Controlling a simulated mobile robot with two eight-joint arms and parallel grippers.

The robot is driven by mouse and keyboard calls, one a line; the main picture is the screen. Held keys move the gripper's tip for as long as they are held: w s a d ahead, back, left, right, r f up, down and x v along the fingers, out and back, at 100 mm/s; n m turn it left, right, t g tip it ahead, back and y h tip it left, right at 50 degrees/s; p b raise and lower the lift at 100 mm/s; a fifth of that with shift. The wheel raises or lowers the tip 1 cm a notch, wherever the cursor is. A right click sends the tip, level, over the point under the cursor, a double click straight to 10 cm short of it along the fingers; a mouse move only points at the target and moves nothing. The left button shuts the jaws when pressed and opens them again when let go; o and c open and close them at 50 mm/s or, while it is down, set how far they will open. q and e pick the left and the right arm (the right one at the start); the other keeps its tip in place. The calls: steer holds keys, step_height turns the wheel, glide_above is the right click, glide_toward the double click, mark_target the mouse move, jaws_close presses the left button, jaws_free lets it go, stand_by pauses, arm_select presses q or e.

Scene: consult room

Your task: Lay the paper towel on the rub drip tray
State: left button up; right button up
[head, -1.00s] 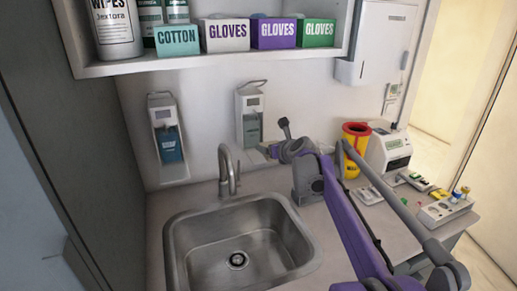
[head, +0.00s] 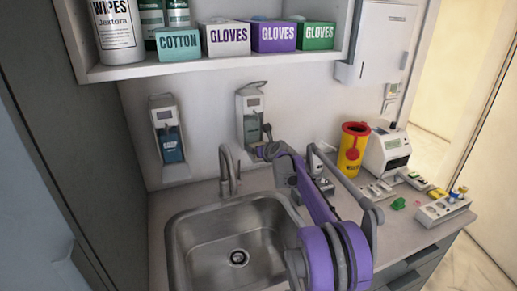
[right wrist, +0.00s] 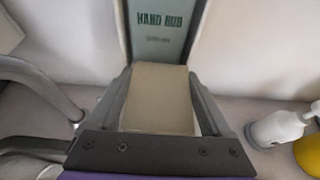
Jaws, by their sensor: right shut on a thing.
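In the right wrist view, my right gripper (right wrist: 160,82) is shut on the paper towel (right wrist: 160,105), a folded beige pad between its fingers. The hand rub dispenser (right wrist: 163,25) is straight ahead of the fingertips. In the head view, that dispenser (head: 250,101) hangs on the wall behind the sink, and my right gripper (head: 264,151) is at its foot. The rub drip tray cannot be made out; the gripper and towel cover that area. Whether the towel touches the tray cannot be told. My left gripper is not in view.
The sink (head: 180,262) and its tap (head: 229,170) lie left of my right arm. A second dispenser (head: 168,137) hangs further left. A yellow bin with a red rim (head: 352,150), a white device (head: 388,152) and small items crowd the counter's right. A shelf (head: 200,63) overhangs.

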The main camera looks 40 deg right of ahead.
steer(key=shift+w+d+f, duration=0.1)
steer(key=shift+w+f, duration=0.15)
steer(key=shift+f, duration=0.1)
steer(key=shift+s+f, duration=0.1)
steer(key=shift+f, duration=0.05)
steer(key=o, duration=1.2)
steer(key=shift+s+r, duration=0.1)
steer(key=shift+r, duration=0.2)
steer(key=v, duration=1.1)
steer(key=shift+s+r+b, duration=0.1)
steer(key=shift+s+b, duration=0.3)
